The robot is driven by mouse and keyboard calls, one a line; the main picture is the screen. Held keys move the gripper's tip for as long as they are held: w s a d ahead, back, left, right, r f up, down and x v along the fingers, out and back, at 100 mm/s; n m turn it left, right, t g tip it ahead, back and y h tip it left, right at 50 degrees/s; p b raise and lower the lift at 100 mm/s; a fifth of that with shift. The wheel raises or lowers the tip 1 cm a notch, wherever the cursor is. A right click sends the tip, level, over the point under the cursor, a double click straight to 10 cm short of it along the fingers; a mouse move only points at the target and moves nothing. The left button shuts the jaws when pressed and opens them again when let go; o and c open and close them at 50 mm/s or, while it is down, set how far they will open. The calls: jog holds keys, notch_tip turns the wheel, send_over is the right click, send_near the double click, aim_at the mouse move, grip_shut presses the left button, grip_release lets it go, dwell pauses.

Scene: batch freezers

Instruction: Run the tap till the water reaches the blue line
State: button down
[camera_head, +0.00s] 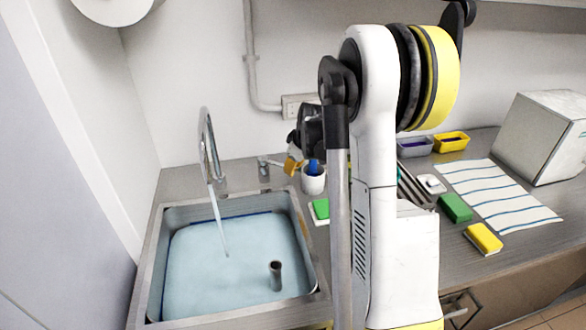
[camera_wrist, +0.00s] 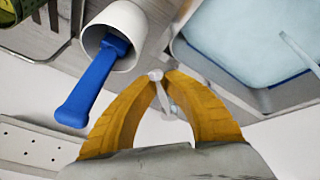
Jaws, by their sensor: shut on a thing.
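The steel sink (camera_head: 155,265) holds pale blue water (camera_head: 225,260). A stream runs into it from the curved tap spout (camera_head: 206,150). The blue line (camera_head: 250,216) shows along the back wall, right at or just above the water's edge; I cannot tell whether they meet. A dark-topped standpipe (camera_head: 275,275) stands up out of the water. My gripper (camera_head: 291,165) is right of the spout, at the tap's small lever (camera_head: 265,162). In the wrist view, its yellow fingers (camera_wrist: 162,80) are closed on the metal lever (camera_wrist: 160,88). The sink's water also shows at top right there.
A white cup (camera_head: 313,182) with a blue-handled tool (camera_wrist: 95,80) stands close beside my gripper. Green (camera_head: 455,208) and yellow (camera_head: 484,238) sponges, a striped cloth (camera_head: 500,195), small tubs (camera_head: 450,141) and a steel box (camera_head: 540,135) occupy the counter to the right.

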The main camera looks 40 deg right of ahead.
jog(key=w+a+m+g+h, duration=0.1)
jog(key=a+m+h, duration=0.2)
jog(key=a+m, duration=0.5)
jog(key=shift+a+g, duration=0.4)
jog(key=shift+a, duration=0.15)
dwell(0.3)
jog(key=c, duration=1.4)
grip_release()
jog(key=shift+c, duration=0.2)
jog(key=v, duration=1.2)
